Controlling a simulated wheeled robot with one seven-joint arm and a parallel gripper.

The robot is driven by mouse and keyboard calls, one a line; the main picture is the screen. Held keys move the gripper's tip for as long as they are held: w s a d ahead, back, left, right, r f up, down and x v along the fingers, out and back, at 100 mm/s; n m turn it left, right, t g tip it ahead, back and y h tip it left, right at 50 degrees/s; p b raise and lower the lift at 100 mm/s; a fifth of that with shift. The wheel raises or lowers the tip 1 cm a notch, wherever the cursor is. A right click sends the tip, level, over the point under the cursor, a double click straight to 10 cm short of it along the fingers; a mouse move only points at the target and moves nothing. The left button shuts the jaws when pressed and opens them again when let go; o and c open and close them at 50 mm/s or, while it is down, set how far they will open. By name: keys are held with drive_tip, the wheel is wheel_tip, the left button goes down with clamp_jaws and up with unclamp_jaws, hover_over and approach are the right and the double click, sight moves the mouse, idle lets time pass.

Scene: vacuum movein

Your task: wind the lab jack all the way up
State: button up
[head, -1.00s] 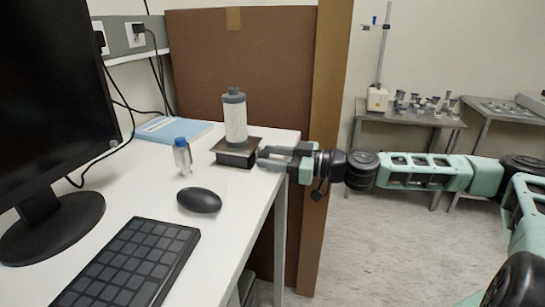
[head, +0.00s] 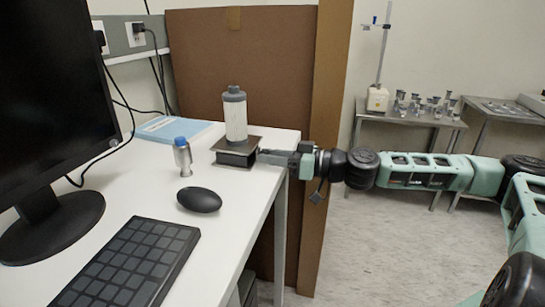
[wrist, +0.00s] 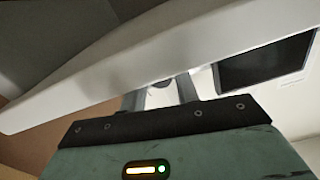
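The lab jack (head: 236,155) stands near the far right corner of the white desk, its dark top plate a little above its base. A grey-white filter canister (head: 235,117) stands upright on the plate. My gripper (head: 266,157) is at the jack's right side, level with it, reaching in from beyond the desk edge. In the wrist view my two fingers (wrist: 163,90) are spaced apart, with a small dark round knob (wrist: 163,83) between their tips. They appear to be shut on it. The knob is hidden in the head view.
A small blue-capped bottle (head: 183,158) stands left of the jack. A blue book (head: 172,129) lies behind, a mouse (head: 199,200) and keyboard (head: 130,262) in front, and a monitor (head: 55,110) at left. A brown partition (head: 260,60) stands behind the desk.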

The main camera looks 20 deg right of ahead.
drive_tip(key=shift+o, duration=1.2)
drive_tip(key=b+v, duration=0.2)
drive_tip(key=v, duration=1.5)
drive_tip(key=shift+s+d, duration=0.15)
drive_tip(key=shift+d, duration=0.05)
